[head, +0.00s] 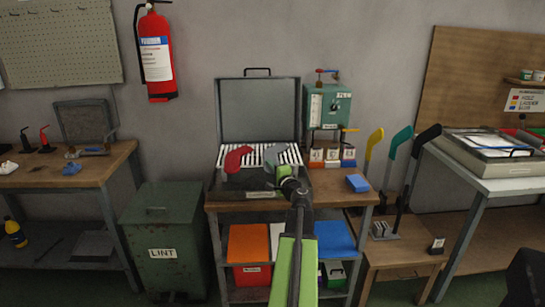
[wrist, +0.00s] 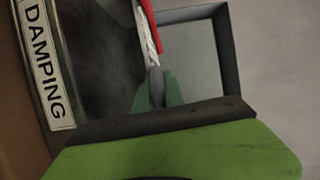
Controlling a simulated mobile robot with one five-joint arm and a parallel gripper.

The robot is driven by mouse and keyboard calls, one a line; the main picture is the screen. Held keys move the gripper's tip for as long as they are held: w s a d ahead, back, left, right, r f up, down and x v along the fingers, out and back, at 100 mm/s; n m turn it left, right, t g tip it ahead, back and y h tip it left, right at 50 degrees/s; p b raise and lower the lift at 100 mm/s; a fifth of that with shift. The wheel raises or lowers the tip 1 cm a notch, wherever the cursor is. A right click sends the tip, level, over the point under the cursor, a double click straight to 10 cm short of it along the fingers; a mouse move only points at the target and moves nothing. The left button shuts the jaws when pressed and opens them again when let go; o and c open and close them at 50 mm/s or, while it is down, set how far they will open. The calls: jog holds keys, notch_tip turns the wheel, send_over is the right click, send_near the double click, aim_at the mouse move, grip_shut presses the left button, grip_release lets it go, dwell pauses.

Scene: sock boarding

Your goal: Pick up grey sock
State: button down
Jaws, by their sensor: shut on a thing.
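The grey sock (head: 270,157) is at the front of the open damping case, just right of the red sock (head: 238,158). My gripper (head: 282,172) is at its right side in the head view. In the wrist view the green fingertips (wrist: 157,92) are shut on a thin grey edge (wrist: 156,82), which looks like the grey sock. Most of the sock is hidden there. A strip of red, likely the red sock (wrist: 149,22), shows just beyond. I cannot tell whether the grey sock is clear of the surface below.
The open case (head: 258,110) with a striped bed stands on the wooden bench (head: 330,190). A green LINT bin (head: 165,230) stands at the left.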

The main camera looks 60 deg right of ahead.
jog(key=shift+w, duration=0.1)
jog(key=shift+r+p, duration=0.45)
notch_tip(320, 180, up, 4)
jog(key=p, duration=0.4)
jog(key=s+d+r+p, duration=0.5)
jog(key=s+r+p, duration=0.1)
jog(key=s, duration=0.4)
jog(key=shift+s+d, duration=0.15)
jog(key=shift+d, duration=0.15)
